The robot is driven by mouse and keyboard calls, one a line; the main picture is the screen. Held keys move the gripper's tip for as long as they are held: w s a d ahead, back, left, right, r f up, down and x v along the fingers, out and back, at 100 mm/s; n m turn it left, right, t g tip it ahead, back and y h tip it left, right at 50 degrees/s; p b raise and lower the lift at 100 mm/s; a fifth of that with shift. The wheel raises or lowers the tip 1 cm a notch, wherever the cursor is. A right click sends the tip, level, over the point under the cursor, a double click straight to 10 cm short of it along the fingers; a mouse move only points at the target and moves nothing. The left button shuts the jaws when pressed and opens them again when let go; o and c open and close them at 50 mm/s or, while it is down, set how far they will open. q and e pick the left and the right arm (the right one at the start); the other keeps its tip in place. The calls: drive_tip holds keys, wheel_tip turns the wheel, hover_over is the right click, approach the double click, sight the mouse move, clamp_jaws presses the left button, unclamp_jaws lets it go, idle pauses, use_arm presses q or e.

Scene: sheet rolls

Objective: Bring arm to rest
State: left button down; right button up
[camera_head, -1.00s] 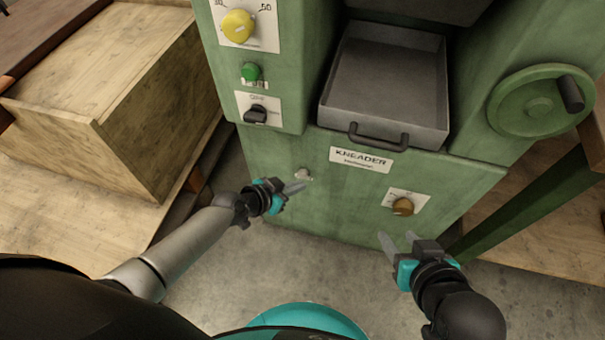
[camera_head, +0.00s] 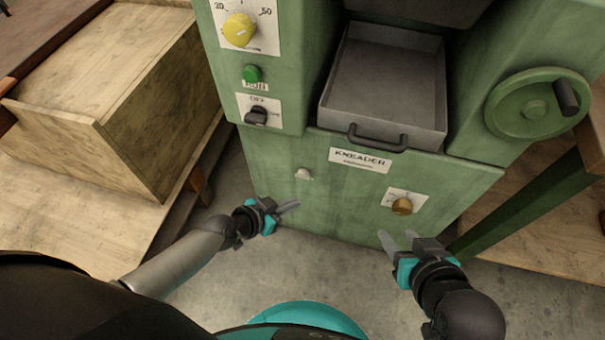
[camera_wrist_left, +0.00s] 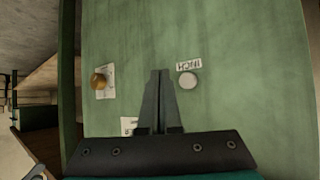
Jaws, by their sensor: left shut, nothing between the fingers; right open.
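My left gripper (camera_head: 288,207) is shut and empty. It hangs in front of the lower green panel of the kneader (camera_head: 345,215), below and left of a small white button (camera_head: 303,174). In the left wrist view its closed fingers (camera_wrist_left: 158,75) point at the panel, beside the white button (camera_wrist_left: 188,81) with its "INCH" label. My right gripper (camera_head: 398,240) is open and empty, low in front of the panel, below the brown knob (camera_head: 402,206). The brown knob also shows in the left wrist view (camera_wrist_left: 99,82).
A grey tray (camera_head: 385,85) with a dark handle sits in the machine above. A yellow dial (camera_head: 239,29), green button (camera_head: 252,73) and dark switch (camera_head: 256,116) are at upper left. A green handwheel (camera_head: 535,105) is at right. A wooden box (camera_head: 110,100) stands left. Concrete floor lies below.

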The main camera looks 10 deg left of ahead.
idle(0.7)
